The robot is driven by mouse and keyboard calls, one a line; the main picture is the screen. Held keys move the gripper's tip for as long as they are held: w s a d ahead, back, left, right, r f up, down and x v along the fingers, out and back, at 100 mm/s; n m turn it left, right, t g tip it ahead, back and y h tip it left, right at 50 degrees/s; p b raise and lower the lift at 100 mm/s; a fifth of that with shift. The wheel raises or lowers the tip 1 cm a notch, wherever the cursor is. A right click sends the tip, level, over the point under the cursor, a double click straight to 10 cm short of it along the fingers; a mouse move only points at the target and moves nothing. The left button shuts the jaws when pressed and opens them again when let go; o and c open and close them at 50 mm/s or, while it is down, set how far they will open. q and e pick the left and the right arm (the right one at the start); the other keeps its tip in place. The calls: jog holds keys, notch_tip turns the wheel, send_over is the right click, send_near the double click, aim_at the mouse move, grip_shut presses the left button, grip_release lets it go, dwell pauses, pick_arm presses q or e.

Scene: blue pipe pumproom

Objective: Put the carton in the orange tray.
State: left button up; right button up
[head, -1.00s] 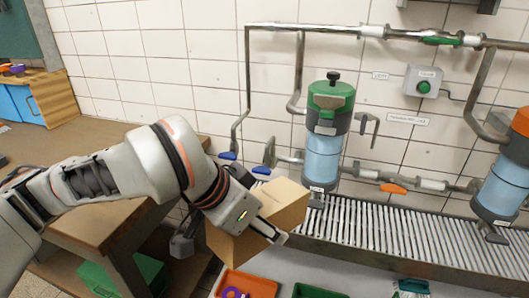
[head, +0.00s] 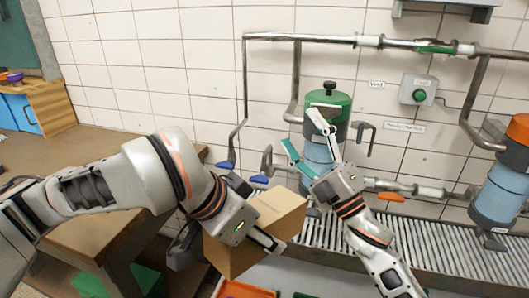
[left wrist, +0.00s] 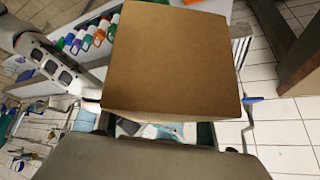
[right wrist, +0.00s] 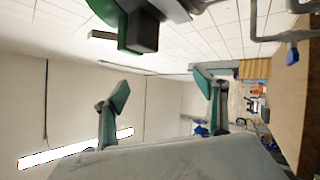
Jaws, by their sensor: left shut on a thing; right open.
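The carton (head: 272,222) is a plain brown box, held tilted in front of the conveyor in the head view. My left gripper (head: 262,236) is shut on it; the carton also fills the upper middle of the left wrist view (left wrist: 170,60). The orange tray (head: 245,291) shows only as a strip at the bottom edge of the head view, below the carton. My right gripper (head: 305,138) is open and empty, up in front of the green-topped blue canister, above and right of the carton. Its spread fingers also show in the right wrist view (right wrist: 163,90).
A roller conveyor (head: 430,245) runs along the tiled wall behind the carton. The green-topped canister (head: 318,152), another blue canister (head: 500,190) and pipes stand there. A wooden table (head: 90,215) lies left, under my left arm. A green bin edge (head: 302,295) shows beside the orange tray.

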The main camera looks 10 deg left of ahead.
jog(key=s+a+r+n+g+y, duration=0.1)
jog(key=a+r+n+g+y, duration=0.3)
jog(key=r+n, duration=0.4)
jog(key=s+a+r+n+g+y, duration=0.1)
jog(key=a+r+n+g+y, duration=0.15)
jog(key=r+n+g, duration=0.4)
jog(key=s+a+r+n+g+h, duration=0.2)
jog(key=s+a+r+n+g, duration=0.35)
jog(key=n, duration=0.65)
jog(key=n+g+h, duration=0.1)
jog(key=n+h, duration=1.2)
jog(key=h, duration=1)
send_near(266, 204)
jog(key=shift+w+d, duration=0.2)
notch_tip(266, 204, down, 11)
jog(key=shift+s+d+f, duration=0.1)
jog(key=shift+f, duration=0.1)
